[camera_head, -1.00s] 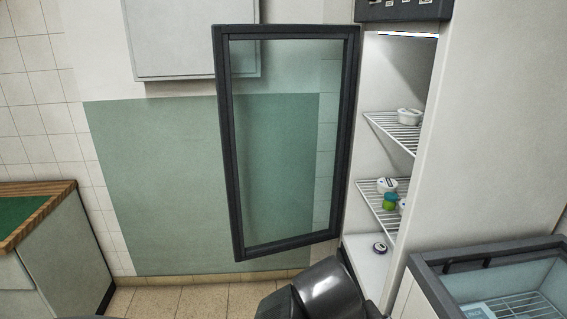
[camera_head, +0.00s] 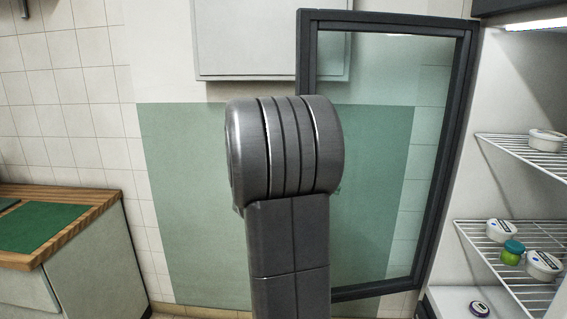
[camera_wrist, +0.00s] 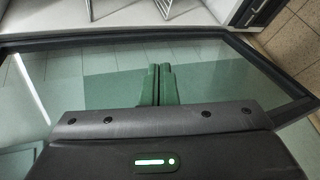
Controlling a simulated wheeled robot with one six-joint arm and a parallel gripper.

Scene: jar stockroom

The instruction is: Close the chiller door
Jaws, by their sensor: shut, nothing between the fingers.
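The chiller door (camera_head: 455,150), a dark-framed glass panel, stands wide open, swung out to the left of the chiller (camera_head: 515,80). My arm covers part of its left edge in the head view. In the wrist view the door frame (camera_wrist: 100,41) runs across the upper part, with its glass (camera_wrist: 215,75) below. My gripper (camera_wrist: 160,68) has its two green fingers together with nothing between them, over the glass and close to the frame. I cannot tell whether they touch the door. The gripper is hidden in the head view.
Wire shelves (camera_head: 470,232) inside the chiller hold white tubs (camera_head: 545,140) and a green jar (camera_head: 512,253). A wood-topped counter (camera_head: 85,212) with a green mat (camera_head: 45,228) stands at the left. Tiled floor (camera_wrist: 295,45) shows at the right of the wrist view.

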